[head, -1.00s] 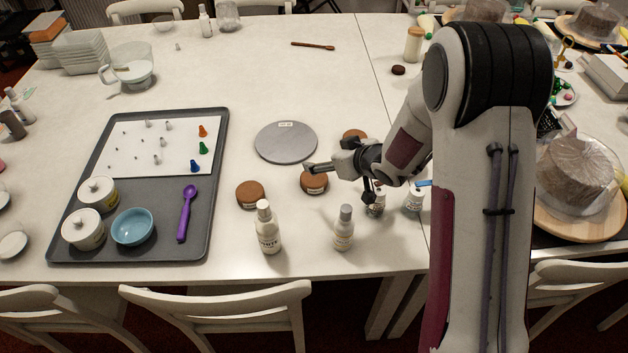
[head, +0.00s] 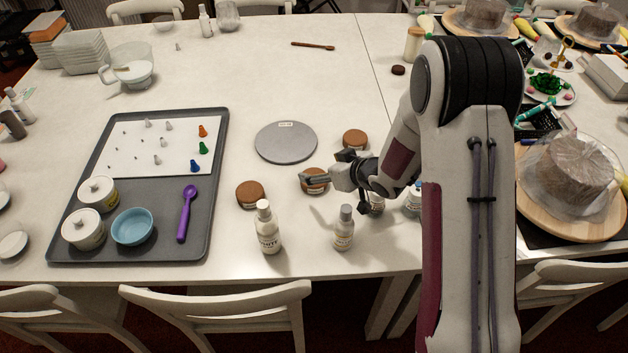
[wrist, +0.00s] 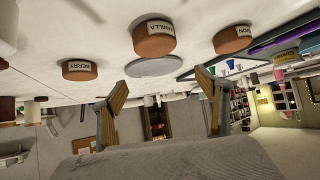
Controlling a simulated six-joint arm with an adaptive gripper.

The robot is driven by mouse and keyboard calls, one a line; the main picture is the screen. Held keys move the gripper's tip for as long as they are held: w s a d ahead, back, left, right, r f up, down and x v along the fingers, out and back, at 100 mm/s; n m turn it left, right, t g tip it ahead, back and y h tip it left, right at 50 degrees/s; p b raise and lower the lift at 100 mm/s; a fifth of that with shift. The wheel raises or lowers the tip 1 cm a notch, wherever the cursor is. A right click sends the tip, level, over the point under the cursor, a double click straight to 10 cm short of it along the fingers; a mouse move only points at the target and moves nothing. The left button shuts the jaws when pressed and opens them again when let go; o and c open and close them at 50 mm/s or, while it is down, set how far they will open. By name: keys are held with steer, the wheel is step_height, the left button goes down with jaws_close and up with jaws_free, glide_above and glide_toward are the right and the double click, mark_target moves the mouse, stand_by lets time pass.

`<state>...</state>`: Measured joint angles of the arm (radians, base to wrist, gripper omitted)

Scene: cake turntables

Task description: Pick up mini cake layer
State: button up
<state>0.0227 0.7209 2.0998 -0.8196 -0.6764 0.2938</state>
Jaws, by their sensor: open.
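Three brown mini cake layers stand on the white table. One (head: 251,195) is at left, one (head: 315,190) in the middle and one (head: 355,139) at back right. In the wrist view, labels read VANILLA on the middle layer (wrist: 154,42), BERRY on the left one (wrist: 79,72) and a part ending in "ON" on the right one (wrist: 231,41). My gripper (head: 309,180) is at the middle layer and partly covers it in the head view. Its fingers (wrist: 161,88) are apart and empty in the wrist view. I cannot tell its exact height or whether it touches the layer.
A grey round turntable (head: 286,155) lies behind the layers. Two white bottles (head: 268,237) (head: 343,236) stand in front, and small jars sit under my arm. A dark tray (head: 150,250) with jars, a blue bowl and a purple scoop is at left. The table behind is mostly clear.

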mark_target(322, 186)
steer(key=shift+f, duration=1.8)
steer(key=shift+f, duration=0.75)
steer(key=shift+x, duration=2.4)
steer(key=shift+r, duration=0.1)
steer(key=c, duration=1.2)
